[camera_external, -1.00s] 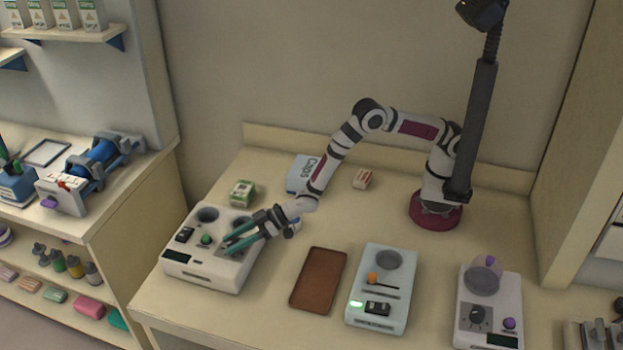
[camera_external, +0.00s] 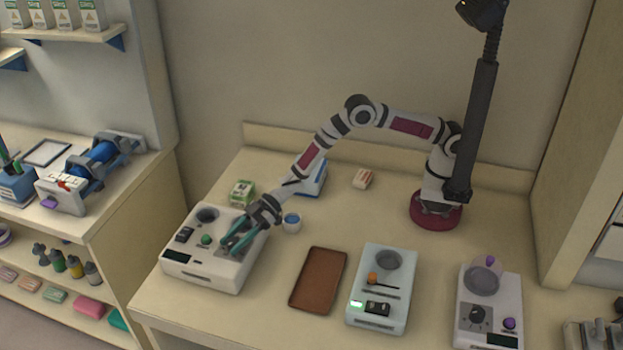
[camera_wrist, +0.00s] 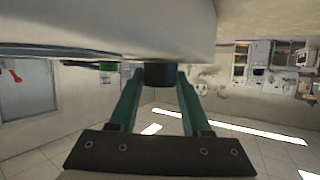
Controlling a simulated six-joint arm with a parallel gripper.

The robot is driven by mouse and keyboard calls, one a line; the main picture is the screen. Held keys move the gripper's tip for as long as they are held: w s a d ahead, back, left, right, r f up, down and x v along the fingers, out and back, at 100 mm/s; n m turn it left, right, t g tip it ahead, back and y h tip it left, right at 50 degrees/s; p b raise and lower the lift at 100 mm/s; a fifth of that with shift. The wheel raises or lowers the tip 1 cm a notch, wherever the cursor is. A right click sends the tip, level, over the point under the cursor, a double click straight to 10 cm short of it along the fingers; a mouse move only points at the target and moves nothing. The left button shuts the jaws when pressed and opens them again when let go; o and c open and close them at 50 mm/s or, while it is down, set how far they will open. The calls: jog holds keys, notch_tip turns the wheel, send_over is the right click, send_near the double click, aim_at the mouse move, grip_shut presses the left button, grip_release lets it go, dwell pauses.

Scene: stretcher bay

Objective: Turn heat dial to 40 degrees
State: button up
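A white device (camera_external: 204,277) with a dark display, a black switch, a green button (camera_external: 206,239) and a round well stands at the left of the table. My gripper (camera_external: 230,245) is over its right part with its two green fingers pointing down at the top face. In the wrist view, a dark round dial (camera_wrist: 160,75) sits between the fingertips of my gripper (camera_wrist: 160,84), one finger on each side. The fingers are apart; I cannot tell whether they touch the dial. The dial's setting is not readable, and the gripper hides it in the external view.
A brown tray (camera_external: 318,281) lies to the right. Beyond it stand a pale device (camera_external: 361,318) with an orange-knobbed slider and another white device (camera_external: 499,300) with a dark dial. A small blue-topped jar (camera_external: 292,223) and a green box (camera_external: 242,191) stand near the gripper.

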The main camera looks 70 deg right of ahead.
jog(key=o, duration=0.4)
jog(key=shift+c, duration=0.2)
jog(key=v, duration=1.6)
jog(key=shift+a, duration=0.1)
jog(key=s+a+m+t+h, duration=0.4)
jog(key=a+m, duration=0.1)
jog(key=x, duration=1.5)
jog(key=shift+w+d, duration=0.1)
jog(key=shift+w, duration=0.1)
